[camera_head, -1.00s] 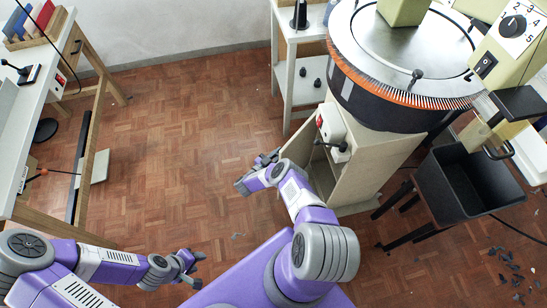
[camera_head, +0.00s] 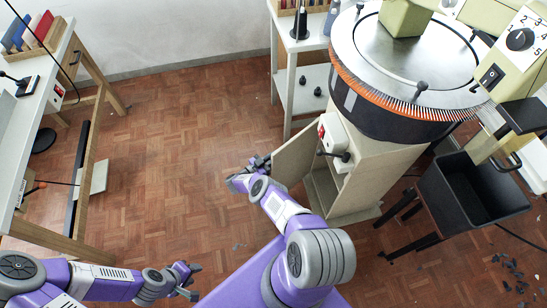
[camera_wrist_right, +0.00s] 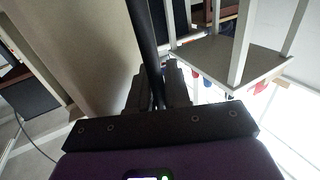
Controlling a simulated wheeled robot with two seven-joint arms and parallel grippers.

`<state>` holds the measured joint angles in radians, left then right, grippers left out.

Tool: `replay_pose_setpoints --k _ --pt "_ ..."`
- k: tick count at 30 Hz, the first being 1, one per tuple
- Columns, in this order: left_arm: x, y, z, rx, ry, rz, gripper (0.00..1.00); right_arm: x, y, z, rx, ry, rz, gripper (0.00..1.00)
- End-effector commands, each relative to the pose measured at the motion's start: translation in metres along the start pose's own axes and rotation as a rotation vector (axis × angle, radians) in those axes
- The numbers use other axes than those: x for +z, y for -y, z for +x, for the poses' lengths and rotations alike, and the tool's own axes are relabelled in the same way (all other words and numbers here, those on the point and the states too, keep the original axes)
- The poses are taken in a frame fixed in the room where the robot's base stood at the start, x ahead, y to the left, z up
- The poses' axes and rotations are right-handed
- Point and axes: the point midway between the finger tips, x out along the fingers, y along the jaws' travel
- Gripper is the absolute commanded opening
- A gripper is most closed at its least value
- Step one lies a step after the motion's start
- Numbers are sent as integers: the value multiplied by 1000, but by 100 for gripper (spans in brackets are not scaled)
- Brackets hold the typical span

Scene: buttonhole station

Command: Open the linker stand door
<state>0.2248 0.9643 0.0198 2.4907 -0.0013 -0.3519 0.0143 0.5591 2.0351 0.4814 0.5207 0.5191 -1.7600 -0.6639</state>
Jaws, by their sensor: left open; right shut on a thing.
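The linker stand (camera_head: 370,180) is a pale cabinet under the round dial of the linking machine. Its door (camera_head: 295,155) is a flat pale panel standing ajar, swung out to the left, with part of the inside showing. My right gripper (camera_head: 257,163) is at the door's outer edge. In the right wrist view its jaws (camera_wrist_right: 158,92) are closed around a dark upright bar (camera_wrist_right: 143,35), which appears to be the door's handle, beside the tan panel (camera_wrist_right: 90,40). My left gripper (camera_head: 188,276) is open and empty, low over the floor.
A white shelf trolley (camera_head: 300,85) stands behind the stand. A black bin (camera_head: 470,190) on a dark frame is at right. A workbench (camera_head: 50,130) is at left.

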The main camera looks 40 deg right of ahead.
Motion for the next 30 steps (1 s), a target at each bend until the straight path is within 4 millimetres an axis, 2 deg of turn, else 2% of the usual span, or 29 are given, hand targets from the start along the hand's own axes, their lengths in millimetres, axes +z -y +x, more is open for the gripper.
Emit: replay_pose_setpoints --k 7,8,9,19,30 --pt "0 0 0 0 0 0 43 0 -2 3 7 -1 0 0" --pt "0 0 0 0 0 0 43 0 -2 3 7 -1 0 19" --pt "0 0 0 0 0 0 43 0 -2 3 7 -1 0 23" --pt "0 0 0 0 0 0 43 0 -1 -3 3 0 0 23" --pt "0 0 0 0 0 0 43 0 -8 -51 21 0 1 23"
